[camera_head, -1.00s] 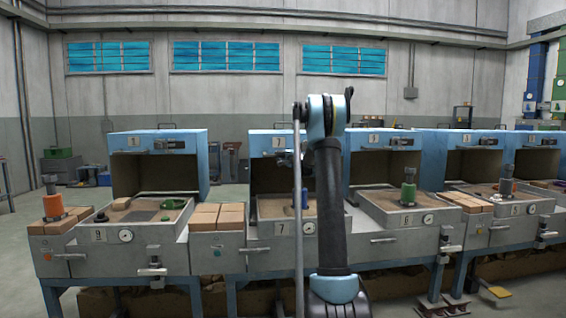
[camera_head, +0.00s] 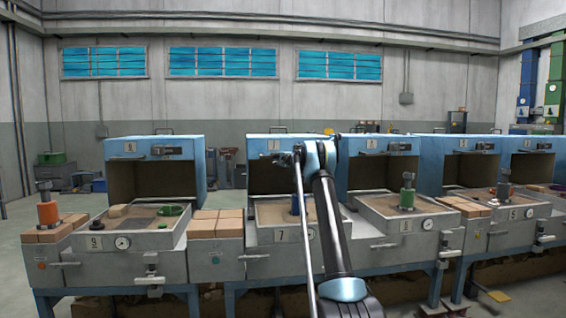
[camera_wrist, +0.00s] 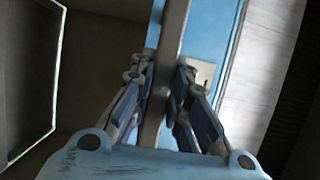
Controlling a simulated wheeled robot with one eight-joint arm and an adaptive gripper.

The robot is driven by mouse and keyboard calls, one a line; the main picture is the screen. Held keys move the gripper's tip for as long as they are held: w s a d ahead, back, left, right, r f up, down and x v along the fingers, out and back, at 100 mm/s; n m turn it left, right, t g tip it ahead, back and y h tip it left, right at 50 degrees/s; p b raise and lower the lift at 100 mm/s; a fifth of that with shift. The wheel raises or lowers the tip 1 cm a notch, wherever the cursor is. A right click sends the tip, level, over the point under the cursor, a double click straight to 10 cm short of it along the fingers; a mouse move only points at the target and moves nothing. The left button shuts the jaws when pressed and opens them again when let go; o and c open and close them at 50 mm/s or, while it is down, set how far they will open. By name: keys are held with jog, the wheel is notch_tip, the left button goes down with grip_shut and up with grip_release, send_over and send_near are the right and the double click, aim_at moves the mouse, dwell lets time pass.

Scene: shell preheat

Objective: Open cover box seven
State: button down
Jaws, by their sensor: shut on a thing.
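Cover box seven (camera_head: 256,147) is a blue hood at the back of the station whose front plate (camera_head: 281,236) reads 7. Its dark front opening faces me, and my arm hides its right part. A long thin grey rod (camera_head: 308,230) stands in front of it, slightly tilted, its top overlapping the hood's upper front. I cannot tell whether the rod touches the hood. In the wrist view my gripper (camera_wrist: 165,72) has its fingers on both sides of the grey rod (camera_wrist: 153,125) and is shut on it. Blue cover surface shows beyond the fingers.
Similar blue hoods stand left (camera_head: 120,150) and right (camera_head: 440,150) of box seven. Bricks (camera_head: 215,222) sit left of tray seven. Handles (camera_head: 257,257) stick out in front.

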jog(key=shift+w+f, duration=0.1)
jog(key=shift+w, duration=0.65)
jog(key=c, duration=1.5)
grip_release()
jog(key=shift+w, duration=0.1)
jog(key=v, duration=1.2)
jog(key=shift+f, duration=0.1)
